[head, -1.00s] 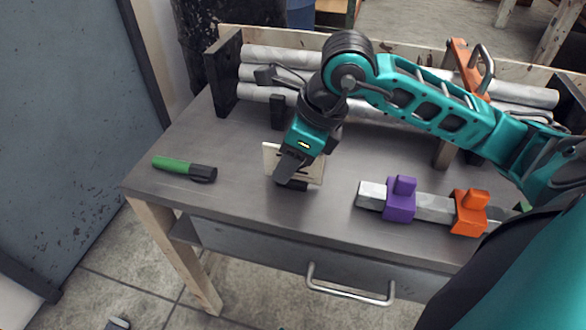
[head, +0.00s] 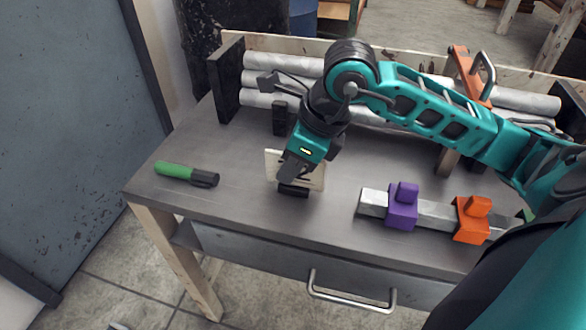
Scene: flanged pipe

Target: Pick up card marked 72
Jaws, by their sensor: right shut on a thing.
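A pale cream card (head: 314,180) stands nearly upright above the grey table, left of its middle. A small black block (head: 293,190), perhaps its stand, lies at the foot of the card. My right gripper (head: 291,172) reaches down from above and is shut on the card. The gripper covers much of the card's face, and I cannot read its number. I cannot tell whether the card is clear of the black block. My left gripper is not in view.
A green and black marker (head: 187,174) lies on the left of the table (head: 245,215). A purple clamp (head: 402,206) and an orange clamp (head: 472,218) sit on a metal bar at the right. Grey pipes (head: 285,62) lie along the back. The front left is clear.

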